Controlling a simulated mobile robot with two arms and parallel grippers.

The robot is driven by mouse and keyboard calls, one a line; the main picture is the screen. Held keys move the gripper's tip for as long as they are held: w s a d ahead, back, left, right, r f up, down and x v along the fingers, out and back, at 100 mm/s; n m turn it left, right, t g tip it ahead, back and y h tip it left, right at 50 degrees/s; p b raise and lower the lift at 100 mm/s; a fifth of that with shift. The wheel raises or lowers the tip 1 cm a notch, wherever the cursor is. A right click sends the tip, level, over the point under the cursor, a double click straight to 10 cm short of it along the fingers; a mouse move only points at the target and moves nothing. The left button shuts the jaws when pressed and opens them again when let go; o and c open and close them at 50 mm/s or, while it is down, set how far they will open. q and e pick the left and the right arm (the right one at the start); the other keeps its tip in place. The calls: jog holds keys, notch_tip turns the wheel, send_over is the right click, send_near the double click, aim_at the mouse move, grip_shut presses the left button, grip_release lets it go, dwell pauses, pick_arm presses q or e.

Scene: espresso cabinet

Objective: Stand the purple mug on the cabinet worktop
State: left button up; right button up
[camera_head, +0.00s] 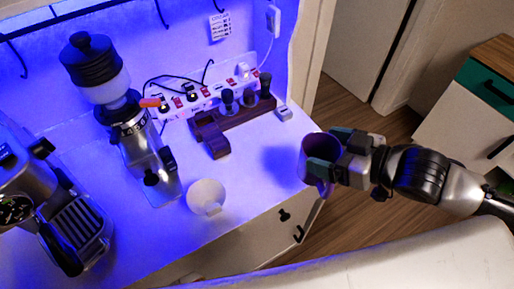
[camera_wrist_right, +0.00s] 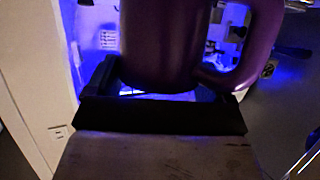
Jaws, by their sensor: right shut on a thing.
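The purple mug (camera_head: 309,160) is at the right end of the cabinet worktop (camera_head: 245,207) in the head view. My right gripper (camera_head: 325,160) is shut on it, coming in from the right. The mug looks upright and seems to be above the worktop's right edge; I cannot tell whether it touches the surface. In the right wrist view the mug (camera_wrist_right: 165,45) fills the upper middle, with its handle on the right. A blue-tinted shadow lies on the worktop left of the mug. My left gripper does not show.
A coffee grinder (camera_head: 135,135) and an espresso machine (camera_head: 70,225) stand on the left. A small white round item (camera_head: 206,196) sits near the front edge. A wooden stand (camera_head: 212,140) with tools and a power strip (camera_head: 195,98) are at the back. Bare worktop lies left of the mug.

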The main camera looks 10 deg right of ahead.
aim_at(305, 145)
jog(key=b+x, duration=0.2)
jog(key=x, duration=0.1)
jog(key=shift+w+a+f, duration=0.1)
jog(key=shift+w+f, duration=0.1)
jog(key=shift+f, duration=0.05)
pick_arm(q)
jog(key=p, duration=0.3)
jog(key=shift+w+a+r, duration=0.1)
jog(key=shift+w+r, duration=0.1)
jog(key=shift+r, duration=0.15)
pick_arm(e)
jog(key=w+a+f, duration=0.1)
jog(key=w+f, duration=0.1)
jog(key=f, duration=0.1)
jog(key=w+a+f, duration=0.2)
jog(key=f, duration=0.1)
jog(key=w+a+f, duration=0.2)
jog(key=w+f, duration=0.1)
jog(key=shift+w+a+f, duration=0.1)
jog(key=shift+a+f, duration=0.05)
jog(key=shift+a, duration=0.1)
jog(key=shift+f, duration=0.15)
jog(key=o, duration=1.2)
jog(key=shift+o, duration=0.2)
